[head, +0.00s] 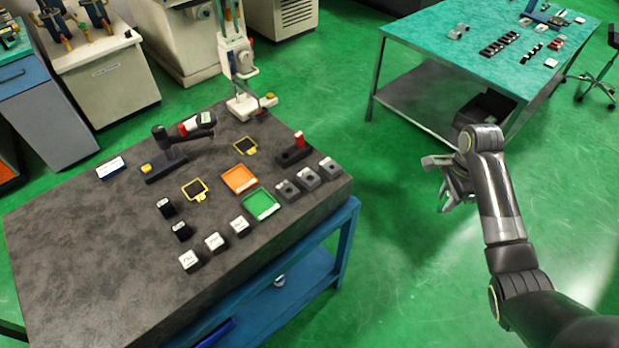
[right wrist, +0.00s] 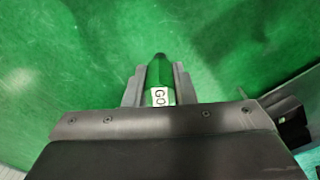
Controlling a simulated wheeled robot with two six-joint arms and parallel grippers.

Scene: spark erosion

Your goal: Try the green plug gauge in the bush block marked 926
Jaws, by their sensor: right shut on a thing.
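My right gripper (head: 447,185) is out over the floor, right of the dark bench. In the right wrist view its fingers (right wrist: 159,88) are shut on the green plug gauge (right wrist: 158,75), which has a white label reading GO and a dark tip. The gauge cannot be made out in the head view. Three grey blocks, each with a dark round spot on top, stand in a row at the bench's right corner: a near one (head: 287,191), a middle one (head: 308,179) and a far one (head: 329,169). I cannot read 926 on any block. My left gripper is not in view.
A green tray (head: 247,212) and an orange tray (head: 227,190) lie beside the grey blocks. A dark stand (head: 287,158) holds a red piece. Several white-topped blocks (head: 214,242) line the front. The left of the bench (head: 70,240) is clear. A teal table (head: 430,45) stands behind.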

